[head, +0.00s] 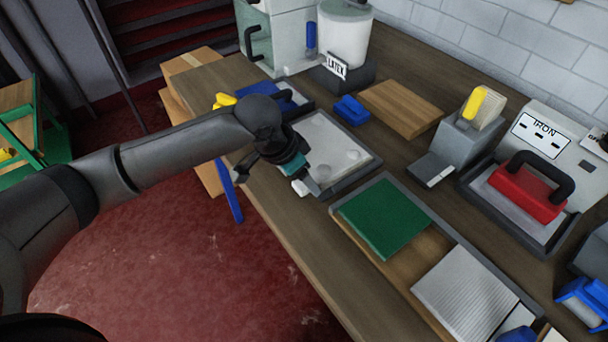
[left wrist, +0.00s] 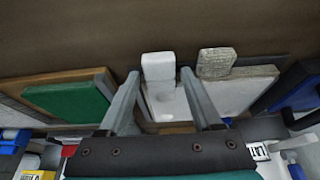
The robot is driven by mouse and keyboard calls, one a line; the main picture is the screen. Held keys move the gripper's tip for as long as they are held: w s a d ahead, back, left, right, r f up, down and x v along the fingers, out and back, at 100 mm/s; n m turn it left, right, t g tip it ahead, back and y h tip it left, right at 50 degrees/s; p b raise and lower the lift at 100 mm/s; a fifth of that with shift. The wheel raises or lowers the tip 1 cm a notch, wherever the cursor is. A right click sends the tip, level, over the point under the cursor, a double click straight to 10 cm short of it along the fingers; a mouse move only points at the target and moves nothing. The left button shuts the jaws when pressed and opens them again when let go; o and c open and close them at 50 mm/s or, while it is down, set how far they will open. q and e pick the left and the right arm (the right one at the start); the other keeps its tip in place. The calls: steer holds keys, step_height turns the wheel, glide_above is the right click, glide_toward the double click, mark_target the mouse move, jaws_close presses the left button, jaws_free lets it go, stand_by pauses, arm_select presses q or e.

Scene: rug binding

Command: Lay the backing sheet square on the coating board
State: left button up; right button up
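A pale, smooth board in a grey frame (head: 338,143), which looks like the coating board, lies on the bench; its pale surface (left wrist: 232,95) also shows in the left wrist view. A green square sheet (head: 384,218) and a grey ribbed sheet (head: 466,292) lie apart on a long framed wooden tray; I cannot tell which is the backing sheet. My left gripper (head: 306,184) is over the pale board's near-left corner. In the left wrist view its fingers (left wrist: 160,74) stand apart, with a white block (left wrist: 158,66) showing between the tips. My right gripper is not in view.
A beige textured block (left wrist: 216,62) is beside the white block. Behind are a wooden board (head: 401,108), a blue block (head: 351,110) and the latex pot (head: 345,35). The red iron (head: 527,192) stands at right. The bench's front edge is close to my left gripper.

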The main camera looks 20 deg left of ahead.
arm_select(q)
steer(key=shift+o, duration=1.1)
steer(key=shift+r, duration=0.1)
